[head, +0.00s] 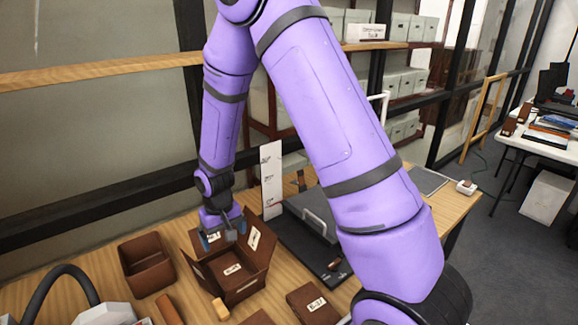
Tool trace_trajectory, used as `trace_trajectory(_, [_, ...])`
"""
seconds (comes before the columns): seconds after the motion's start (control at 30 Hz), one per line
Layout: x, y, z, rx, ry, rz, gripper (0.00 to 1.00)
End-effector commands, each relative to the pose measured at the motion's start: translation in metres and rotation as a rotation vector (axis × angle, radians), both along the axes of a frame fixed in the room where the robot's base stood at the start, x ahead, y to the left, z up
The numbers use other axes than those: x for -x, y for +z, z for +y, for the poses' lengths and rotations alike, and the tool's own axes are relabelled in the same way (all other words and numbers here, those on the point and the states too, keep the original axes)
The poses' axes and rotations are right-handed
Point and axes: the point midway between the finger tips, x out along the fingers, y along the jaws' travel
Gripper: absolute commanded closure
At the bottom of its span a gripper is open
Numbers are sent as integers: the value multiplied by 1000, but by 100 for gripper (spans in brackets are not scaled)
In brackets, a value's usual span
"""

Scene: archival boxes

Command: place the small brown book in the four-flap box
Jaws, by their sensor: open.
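The four-flap box (262,272) is brown and stands open on the wooden table, with flaps spread outward and white labels on some surfaces. A labelled brown surface (218,276) shows inside it; I cannot tell whether it is a book or part of the box. My gripper (220,239) points down at the box's back left, with its jaws apart. I cannot tell whether it touches the back flap. A flat brown book-like thing (309,299) with a white label lies on the table in front of the box, to the right.
An empty brown open bin (147,265) stands left of the box. A dark flat device with a grey handle (315,222) lies to the right, beside a white upright card (271,180). My arm hides part of the table's right side.

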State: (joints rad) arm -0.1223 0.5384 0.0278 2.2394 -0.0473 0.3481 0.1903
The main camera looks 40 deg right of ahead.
Motion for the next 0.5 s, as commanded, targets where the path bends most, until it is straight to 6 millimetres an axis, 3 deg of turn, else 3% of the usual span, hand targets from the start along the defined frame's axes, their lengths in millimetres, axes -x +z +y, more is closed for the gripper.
trace_trajectory(0.27, [16, 100, -16, -2, -2, -91, 0])
trace_trajectory(0.5, [49, 178, -30, -3, -4, -167, 0])
